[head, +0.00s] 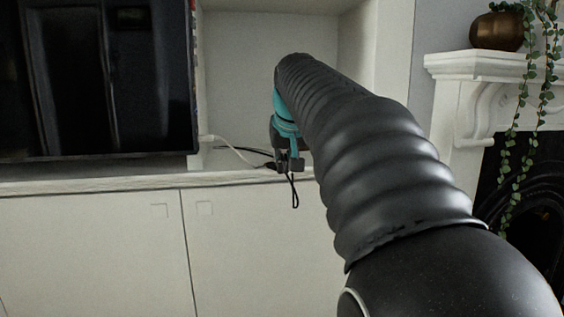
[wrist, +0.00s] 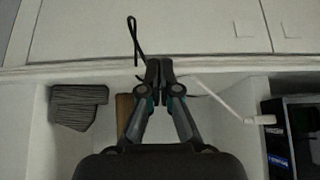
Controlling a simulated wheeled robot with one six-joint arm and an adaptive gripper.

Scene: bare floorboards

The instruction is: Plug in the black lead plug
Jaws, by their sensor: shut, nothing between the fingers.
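My gripper (head: 290,164) is at the shelf's front edge in the head view, at the end of my black arm. In the wrist view my gripper (wrist: 159,66) has its dark fingertips together, with no plug visible between them. A thin black lead (head: 294,192) hangs in a loop over the shelf edge just below the fingertips. In the wrist view the black lead (wrist: 134,38) lies just beside the fingertips, apparently running behind them. The black plug itself cannot be made out; the gripper may hide it.
A white cable (head: 228,146) runs along the shelf from the left, and its thick white end (wrist: 262,120) shows in the wrist view. A grey ribbed block (wrist: 78,105) stands in the alcove. A dark television (head: 95,80) is left; a mantelpiece (head: 475,66) is right.

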